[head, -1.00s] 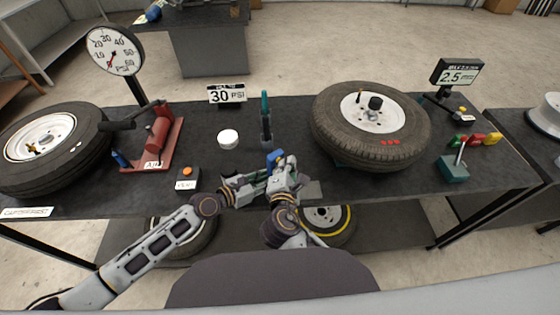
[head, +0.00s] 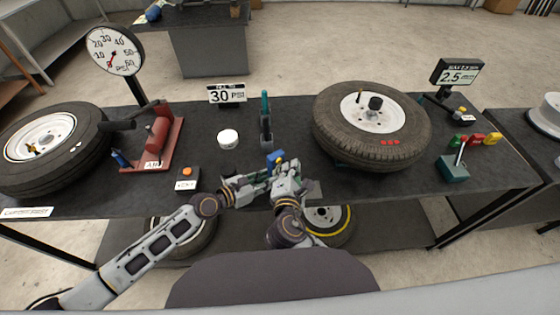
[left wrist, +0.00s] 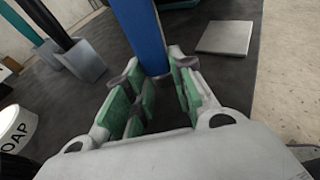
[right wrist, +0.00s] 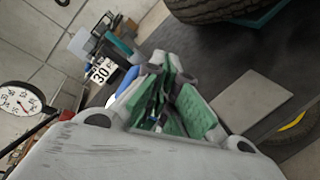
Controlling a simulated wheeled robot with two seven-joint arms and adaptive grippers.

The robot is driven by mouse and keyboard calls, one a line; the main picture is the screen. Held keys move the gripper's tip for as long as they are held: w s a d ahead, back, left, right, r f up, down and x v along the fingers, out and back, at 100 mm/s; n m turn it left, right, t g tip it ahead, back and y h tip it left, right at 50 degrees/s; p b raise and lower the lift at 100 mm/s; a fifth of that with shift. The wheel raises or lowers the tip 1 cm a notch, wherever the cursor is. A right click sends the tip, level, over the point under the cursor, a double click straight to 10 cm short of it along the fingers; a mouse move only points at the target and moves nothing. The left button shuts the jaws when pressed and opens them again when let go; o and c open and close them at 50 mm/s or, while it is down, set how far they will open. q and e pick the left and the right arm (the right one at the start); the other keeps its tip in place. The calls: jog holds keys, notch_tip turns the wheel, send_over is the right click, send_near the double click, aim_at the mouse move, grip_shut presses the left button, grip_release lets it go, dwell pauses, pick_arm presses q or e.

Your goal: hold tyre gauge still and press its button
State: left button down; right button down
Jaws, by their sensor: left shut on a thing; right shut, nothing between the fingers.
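The tyre gauge (head: 275,157) shows as a blue upright body near the bench's front edge; it also shows in the left wrist view (left wrist: 141,38) and partly in the right wrist view (right wrist: 127,79). My left gripper (head: 264,173) is shut on the gauge, its green-padded fingers (left wrist: 150,72) on either side of the blue body. My right gripper (head: 284,167) is shut and empty, close beside the gauge on the right; its fingers show in the right wrist view (right wrist: 168,75). The gauge's button is not distinguishable, and the grippers hide its lower part.
A flat grey plate (right wrist: 250,101) lies right of the grippers. Behind are a holder with a green-handled tool (head: 266,118), a white soap tub (head: 228,139) and a 30 PSI sign (head: 227,94). A tyre (head: 328,133) lies to the right; an orange-button box (head: 187,180) sits left.

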jog(key=shift+s+d, duration=0.7)
jog(key=shift+s, duration=0.35)
jog(key=shift+s+d, duration=0.7)
jog(key=shift+s, duration=0.3)
pick_arm(q)
jog(key=c, duration=1.1)
grip_release()
jog(key=shift+c, duration=0.2)
jog(key=shift+s+a, duration=0.1)
jog(key=shift+a, duration=0.05)
jog(key=shift+v, duration=5.85)
jog(key=shift+r, duration=0.15)
